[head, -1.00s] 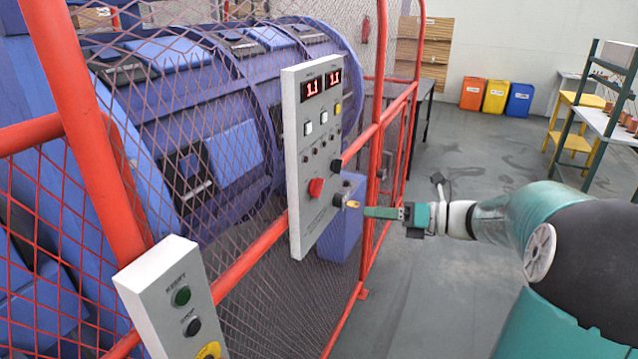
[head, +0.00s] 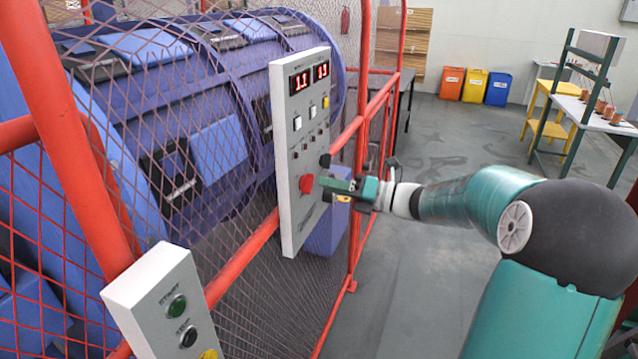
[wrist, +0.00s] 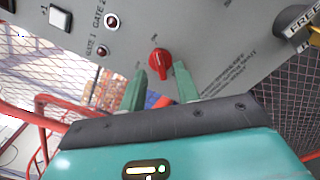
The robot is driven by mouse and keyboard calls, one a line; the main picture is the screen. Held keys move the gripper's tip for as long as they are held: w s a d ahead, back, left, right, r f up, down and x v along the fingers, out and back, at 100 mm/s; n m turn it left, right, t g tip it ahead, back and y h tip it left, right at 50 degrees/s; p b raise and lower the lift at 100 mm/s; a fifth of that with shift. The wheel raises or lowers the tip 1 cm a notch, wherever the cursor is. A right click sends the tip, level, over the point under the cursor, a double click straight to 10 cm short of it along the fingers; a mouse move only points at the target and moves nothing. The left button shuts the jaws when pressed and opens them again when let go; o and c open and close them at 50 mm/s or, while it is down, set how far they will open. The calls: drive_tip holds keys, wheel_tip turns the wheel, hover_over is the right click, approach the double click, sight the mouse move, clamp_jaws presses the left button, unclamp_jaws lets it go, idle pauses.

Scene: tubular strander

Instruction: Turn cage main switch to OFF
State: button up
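The red rotary switch (head: 306,184) is on the lower part of the grey control panel (head: 290,215). In the wrist view the red switch (wrist: 159,62) shows between and just beyond the tips of my two green fingers, with lettering around it too small to read. My gripper (head: 323,184) is close in front of the switch, pointing at the panel. In the wrist view my gripper (wrist: 161,76) is open, one finger on each side of the switch's lower end. I cannot tell whether either finger touches it.
White buttons (wrist: 60,17) and lamps are on the same panel. A red mesh fence (head: 245,252) stands around the blue machine. A start/stop box (head: 165,305) is at front left.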

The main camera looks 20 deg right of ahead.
sight(313, 182)
drive_tip(key=shift+x, duration=1.6)
clamp_jaws()
drive_tip(key=n, duration=0.3)
drive_tip(key=shift+a+r+n, duration=0.15)
drive_tip(key=shift+n, duration=0.25)
drive_tip(key=n, duration=0.5)
drive_tip(key=shift+s+a, duration=0.1)
drive_tip(key=shift+s, duration=0.05)
drive_tip(key=n, duration=0.5)
drive_tip(key=shift+s+a, duration=0.1)
drive_tip(key=shift+n, duration=2.1)
